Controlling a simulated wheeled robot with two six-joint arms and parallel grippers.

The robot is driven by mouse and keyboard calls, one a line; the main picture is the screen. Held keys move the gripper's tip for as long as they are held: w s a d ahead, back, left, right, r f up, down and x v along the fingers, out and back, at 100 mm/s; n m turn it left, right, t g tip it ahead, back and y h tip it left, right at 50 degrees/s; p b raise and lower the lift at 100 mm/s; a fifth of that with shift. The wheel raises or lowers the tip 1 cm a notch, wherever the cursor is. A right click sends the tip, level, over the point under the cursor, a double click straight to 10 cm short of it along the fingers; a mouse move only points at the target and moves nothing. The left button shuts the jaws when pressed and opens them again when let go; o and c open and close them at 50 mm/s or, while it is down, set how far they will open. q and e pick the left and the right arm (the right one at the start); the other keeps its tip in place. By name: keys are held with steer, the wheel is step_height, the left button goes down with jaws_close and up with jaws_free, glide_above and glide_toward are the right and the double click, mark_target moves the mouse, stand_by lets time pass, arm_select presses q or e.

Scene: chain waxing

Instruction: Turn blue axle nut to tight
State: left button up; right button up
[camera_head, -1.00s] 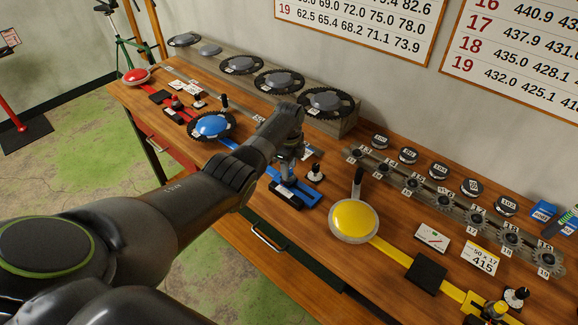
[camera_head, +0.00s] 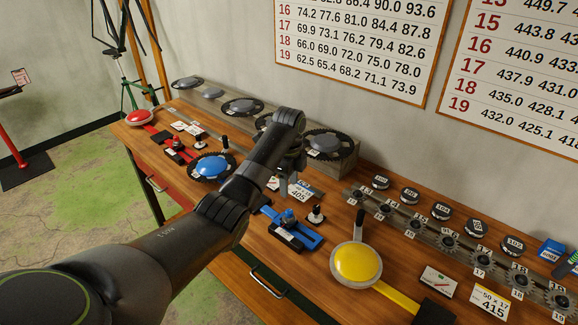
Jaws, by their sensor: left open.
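The blue axle nut (camera_head: 288,218) sits on the blue slotted bar (camera_head: 304,235) of the middle blue fixture, near the bar's black block. The blue disc (camera_head: 212,167) with a dark chainring around it is at the other end of this fixture. My left gripper (camera_head: 288,186) is open and empty, above and apart from the nut. Its wrist and forearm hide part of the blue bar. My right gripper is not in view.
A small dark-and-white peg (camera_head: 316,214) stands close right of the nut. A yellow disc (camera_head: 357,262) with an upright black handle is in front. A rack of sprockets (camera_head: 447,241) runs along the right. Chainrings on a grey stand (camera_head: 343,160) line the wall.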

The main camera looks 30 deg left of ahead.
arm_select(q)
step_height(320, 180, up, 7)
steer(key=p, duration=0.1)
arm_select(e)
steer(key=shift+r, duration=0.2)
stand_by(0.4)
